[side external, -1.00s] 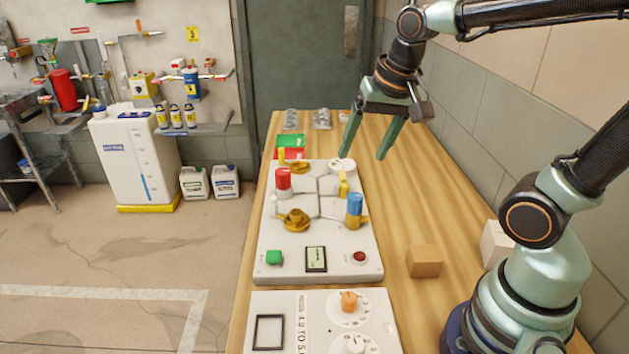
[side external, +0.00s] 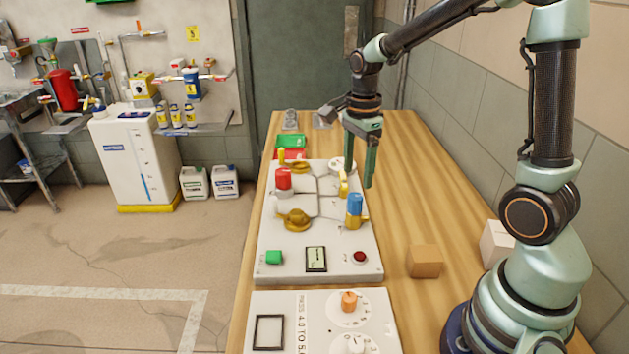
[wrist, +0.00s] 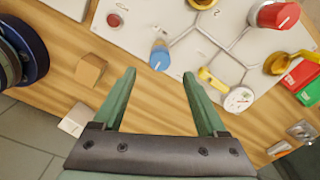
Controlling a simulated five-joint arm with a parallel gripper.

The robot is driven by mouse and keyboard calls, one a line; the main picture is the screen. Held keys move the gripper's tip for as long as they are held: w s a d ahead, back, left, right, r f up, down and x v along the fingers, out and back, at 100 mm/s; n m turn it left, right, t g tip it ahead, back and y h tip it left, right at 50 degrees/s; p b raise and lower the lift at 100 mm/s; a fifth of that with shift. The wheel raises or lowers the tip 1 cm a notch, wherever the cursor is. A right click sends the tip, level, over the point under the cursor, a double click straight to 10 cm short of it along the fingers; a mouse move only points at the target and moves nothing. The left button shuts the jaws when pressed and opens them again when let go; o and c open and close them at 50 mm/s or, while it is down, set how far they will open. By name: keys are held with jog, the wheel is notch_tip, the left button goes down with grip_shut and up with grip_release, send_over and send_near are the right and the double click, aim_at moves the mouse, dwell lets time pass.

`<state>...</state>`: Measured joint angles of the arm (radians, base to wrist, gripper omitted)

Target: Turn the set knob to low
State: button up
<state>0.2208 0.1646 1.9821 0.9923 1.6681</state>
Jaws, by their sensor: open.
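The front panel carries an orange knob (side external: 349,301) and a white knob (side external: 355,344), each on a numbered white dial; I cannot tell which is the set knob or read the labels. The white knob's dial is cut off by the frame's lower edge. My gripper (side external: 359,177) is open and empty, fingers down, above the far right part of the valve board (side external: 328,269), well beyond both knobs. In the wrist view my open gripper (wrist: 159,74) has its fingertips apart near the blue knob (wrist: 160,58). Neither front panel knob shows there.
The valve board also bears a red knob (side external: 283,179), yellow handles (side external: 294,219), a green button (side external: 274,257), a red button (side external: 359,257) and a small display (side external: 316,259). A wooden block (side external: 424,261) stands right of it. The table right of the board is mostly clear.

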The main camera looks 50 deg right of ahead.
aim_at(355, 196)
notch_tip(355, 196, down, 8)
dwell(0.4)
grip_shut()
